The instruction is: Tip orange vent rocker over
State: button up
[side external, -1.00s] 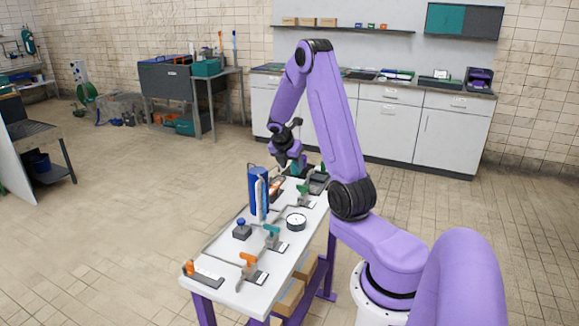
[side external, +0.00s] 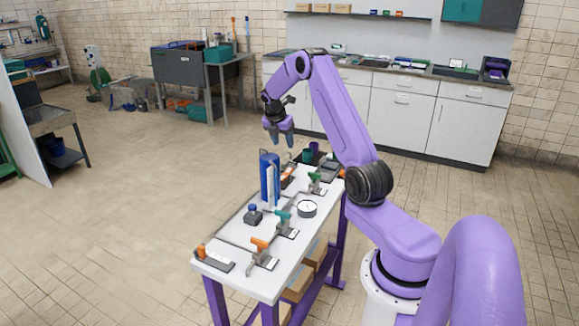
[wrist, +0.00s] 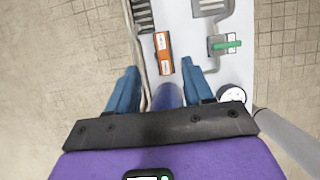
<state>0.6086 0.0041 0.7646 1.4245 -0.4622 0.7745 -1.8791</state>
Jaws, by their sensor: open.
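The orange rocker (wrist: 164,53) with white labels lies on the white table top, upper middle of the wrist view. In the side view an orange piece behind the blue cylinder (side external: 287,171) appears to be this rocker, partly hidden. My gripper (side external: 279,140) hangs above the table, clear of everything, over the area by the blue cylinder. In the wrist view its two blue fingers (wrist: 162,90) are spread wide with nothing held. The rocker lies ahead of the fingertips, between their lines. Its exact tilt is hard to tell.
A tall blue cylinder (side external: 269,182) stands close by the rocker. Nearby are a green-handled valve (wrist: 225,45), a round gauge (side external: 307,209), a teal-handled valve (side external: 284,218) and an orange-handled valve (side external: 260,246). Another orange piece (side external: 201,251) sits at the front left corner.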

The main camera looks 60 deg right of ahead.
aim_at(289, 169)
jog(key=x, duration=1.4)
jog(key=shift+d+f, duration=0.1)
jog(key=shift+d, duration=0.05)
jog(key=shift+c, duration=0.3)
grip_shut()
